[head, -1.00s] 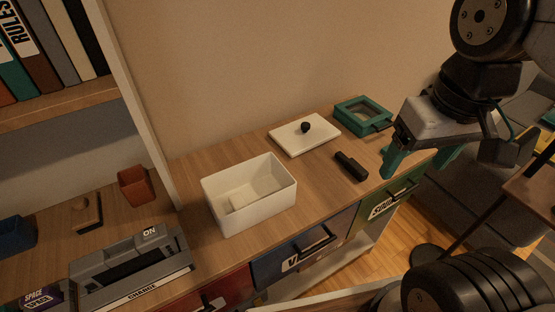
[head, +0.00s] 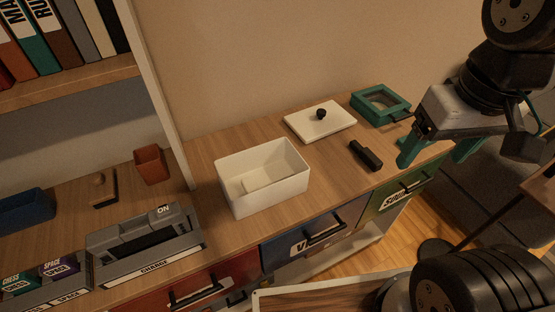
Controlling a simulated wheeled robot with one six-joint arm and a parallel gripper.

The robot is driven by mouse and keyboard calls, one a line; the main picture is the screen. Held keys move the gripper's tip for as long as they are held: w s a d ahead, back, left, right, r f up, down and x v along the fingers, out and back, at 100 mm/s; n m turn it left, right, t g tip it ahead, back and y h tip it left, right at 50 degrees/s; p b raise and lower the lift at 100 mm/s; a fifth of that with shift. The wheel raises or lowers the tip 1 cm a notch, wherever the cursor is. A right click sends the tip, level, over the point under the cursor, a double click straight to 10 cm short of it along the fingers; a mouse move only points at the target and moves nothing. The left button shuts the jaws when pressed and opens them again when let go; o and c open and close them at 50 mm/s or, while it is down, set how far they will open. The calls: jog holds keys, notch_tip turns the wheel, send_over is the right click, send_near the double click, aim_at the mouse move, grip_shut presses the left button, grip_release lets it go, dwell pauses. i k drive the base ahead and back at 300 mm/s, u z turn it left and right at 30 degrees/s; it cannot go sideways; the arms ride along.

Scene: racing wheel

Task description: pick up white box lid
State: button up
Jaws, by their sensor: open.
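The white box lid (head: 306,126) lies flat on the wooden cabinet top, near the wall, with a round black knob (head: 321,114) on it. The open white box (head: 264,189) stands in front and to the left of it, with a small pale block (head: 258,183) inside. My gripper (head: 437,155) has teal fingers, spread apart and empty. It is to the right of the lid, over the cabinet's right end, and does not touch the lid.
A black handheld object (head: 365,155) lies between the lid and my gripper. A teal frame-like box (head: 381,105) stands right of the lid at the back. A grey device (head: 146,241), orange cup (head: 151,165) and blue tray (head: 25,209) are at left. Drawers (head: 318,237) face the front.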

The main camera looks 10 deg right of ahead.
aim_at(311, 124)
jog(key=u, duration=2.8)
jog(key=k, duration=1.5)
jog(key=z, duration=2.15)
jog(key=i, duration=1)
